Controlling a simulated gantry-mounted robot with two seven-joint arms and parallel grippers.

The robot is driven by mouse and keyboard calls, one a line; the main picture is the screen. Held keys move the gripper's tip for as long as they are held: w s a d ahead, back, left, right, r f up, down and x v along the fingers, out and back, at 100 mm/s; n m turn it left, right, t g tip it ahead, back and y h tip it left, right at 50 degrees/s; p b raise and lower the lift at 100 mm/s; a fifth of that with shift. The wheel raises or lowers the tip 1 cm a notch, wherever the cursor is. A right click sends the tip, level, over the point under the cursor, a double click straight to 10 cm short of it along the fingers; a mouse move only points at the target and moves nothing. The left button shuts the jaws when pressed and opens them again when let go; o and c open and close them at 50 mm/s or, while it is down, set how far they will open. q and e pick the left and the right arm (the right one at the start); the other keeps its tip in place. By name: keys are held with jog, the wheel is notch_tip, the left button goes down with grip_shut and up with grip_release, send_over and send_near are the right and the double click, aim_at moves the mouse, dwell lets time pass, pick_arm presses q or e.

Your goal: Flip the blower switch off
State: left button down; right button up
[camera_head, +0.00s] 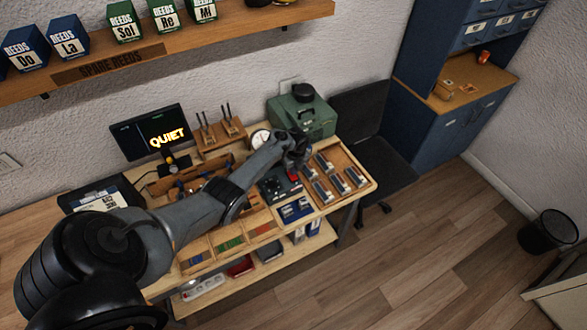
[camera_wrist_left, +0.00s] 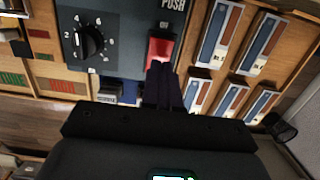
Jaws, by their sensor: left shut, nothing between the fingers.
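The red switch (camera_wrist_left: 161,49) sits on a dark control panel (camera_wrist_left: 125,30), right of a black dial and below the word PUSH in the left wrist view. In the head view the red switch (camera_head: 293,176) shows as a small patch on the panel (camera_head: 270,187). My left gripper (camera_wrist_left: 163,72) is shut and empty. Its fingertips overlap the lower end of the switch in the wrist view; I cannot tell whether they touch it. In the head view the left gripper (camera_head: 298,163) is just above the panel. My right gripper is not in view.
Wooden racks with several reed blocks (camera_head: 340,182) lie right of the panel. A green box (camera_head: 302,118) with a black top stands behind. A monitor (camera_head: 150,132) reading QUIET stands at the back left. A dark chair (camera_head: 372,140) is beside the bench.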

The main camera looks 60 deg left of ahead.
aim_at(295, 177)
pick_arm(q)
jog(key=r+p, duration=0.1)
jog(key=r, duration=0.2)
jog(key=shift+d+p, duration=0.2)
jog(key=shift+p, duration=0.15)
notch_tip(295, 177, up, 9)
jog(key=d+p, duration=0.1)
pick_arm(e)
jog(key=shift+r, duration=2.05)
pick_arm(q)
jog(key=shift+f, duration=0.1)
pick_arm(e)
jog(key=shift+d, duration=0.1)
